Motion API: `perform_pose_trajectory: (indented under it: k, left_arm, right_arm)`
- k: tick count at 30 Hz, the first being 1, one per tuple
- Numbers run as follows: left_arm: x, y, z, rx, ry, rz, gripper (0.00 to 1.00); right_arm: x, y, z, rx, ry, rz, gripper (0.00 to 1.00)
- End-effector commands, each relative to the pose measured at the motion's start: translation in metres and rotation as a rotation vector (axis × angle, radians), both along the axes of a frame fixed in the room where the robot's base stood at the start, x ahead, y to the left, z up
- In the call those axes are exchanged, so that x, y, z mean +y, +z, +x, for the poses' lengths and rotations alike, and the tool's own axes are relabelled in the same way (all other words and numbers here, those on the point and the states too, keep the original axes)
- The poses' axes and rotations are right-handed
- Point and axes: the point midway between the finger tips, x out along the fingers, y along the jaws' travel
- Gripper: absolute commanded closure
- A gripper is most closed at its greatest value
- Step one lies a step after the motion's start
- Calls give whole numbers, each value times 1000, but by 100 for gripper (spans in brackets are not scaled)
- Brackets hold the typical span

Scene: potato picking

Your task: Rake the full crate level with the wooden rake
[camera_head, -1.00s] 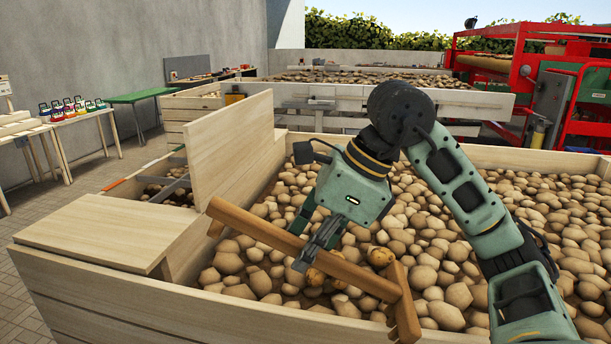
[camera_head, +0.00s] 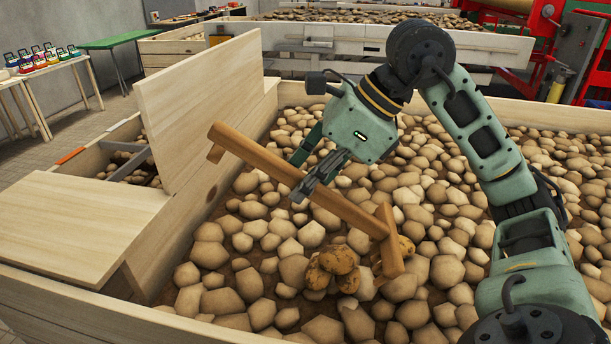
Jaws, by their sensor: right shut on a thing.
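The wooden rake (camera_head: 345,208) is a brown bar with a short piece at its upper left end and a crosspiece at its lower right end. My right gripper (camera_head: 318,178) is shut on its bar over the crate. The crosspiece is at the potatoes; I cannot tell if it touches them. The full crate (camera_head: 60,310) has pale wooden walls and is filled with potatoes (camera_head: 255,258). A few browner potatoes (camera_head: 332,266) form a small heap beside the crosspiece. My left gripper is not in view.
An upright pale board (camera_head: 205,100) and a flat wooden lid (camera_head: 75,225) stand at the crate's left. A smaller compartment (camera_head: 125,160) lies beyond. Another potato crate (camera_head: 345,35) and red machinery (camera_head: 535,45) are behind. A green table (camera_head: 118,40) stands far left.

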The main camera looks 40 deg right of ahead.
Motion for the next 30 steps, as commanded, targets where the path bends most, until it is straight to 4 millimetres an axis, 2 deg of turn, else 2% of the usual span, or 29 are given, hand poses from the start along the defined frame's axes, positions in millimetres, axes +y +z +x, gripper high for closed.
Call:
perform_pose_trajectory:
  k: [4,10,13,17,23,25,30]
  left_arm:
    - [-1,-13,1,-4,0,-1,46]
    - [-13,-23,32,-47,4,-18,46]
    - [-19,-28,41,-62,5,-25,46]
    - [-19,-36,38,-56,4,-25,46]
    - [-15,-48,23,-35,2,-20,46]
    - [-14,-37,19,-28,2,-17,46]
    - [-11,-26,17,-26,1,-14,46]
  right_arm:
    - [0,-14,1,-1,-1,1,100]
    - [1,-28,1,-1,0,1,100]
    - [2,-35,2,0,-1,1,100]
    - [2,-44,2,0,0,2,100]
    - [3,-58,3,0,-1,1,100]
    - [7,-50,7,1,0,2,100]
    - [16,-50,15,1,0,2,100]
